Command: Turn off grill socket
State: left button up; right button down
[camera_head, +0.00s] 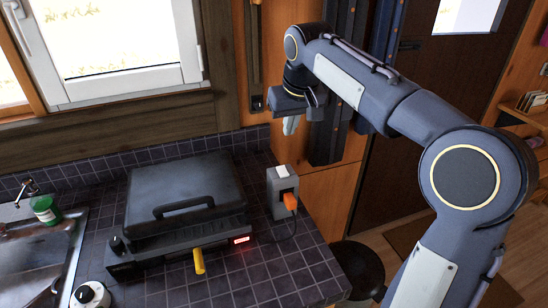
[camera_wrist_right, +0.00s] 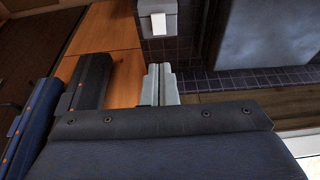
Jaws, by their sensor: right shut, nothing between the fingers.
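The grill (camera_head: 185,200) is a dark, closed contact grill on the tiled counter, with a lit red display (camera_head: 241,239) at its front right. To its right stands the grey socket box (camera_head: 277,207) with a white switch (camera_head: 282,171) on top and an orange plug (camera_head: 290,201) in its front. My right gripper (camera_head: 290,126) is shut and empty, above and behind the socket, apart from it. In the wrist view its fingers (camera_wrist_right: 162,85) are together, and the socket box (camera_wrist_right: 145,24) with the white switch (camera_wrist_right: 158,24) shows near the top edge. My left gripper is not in view.
A sink (camera_head: 35,262) with a green-labelled container (camera_head: 45,209) lies at the left. A yellow handle (camera_head: 199,261) sticks out at the grill's front. The window sill (camera_head: 120,122) and wall are behind. A dark bin (camera_head: 360,268) stands beside the counter's right edge.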

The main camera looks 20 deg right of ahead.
aim_at(281, 169)
jog(key=shift+w+a, duration=0.1)
jog(key=shift+w, duration=0.1)
jog(key=x, duration=0.9)
jog(key=p+x, duration=0.1)
jog(key=x, duration=0.4)
jog(key=shift+s+f, duration=0.1)
jog(key=shift+s, duration=0.3)
jog(key=shift+f, duration=0.25)
jog(key=shift+s+f, duration=0.1)
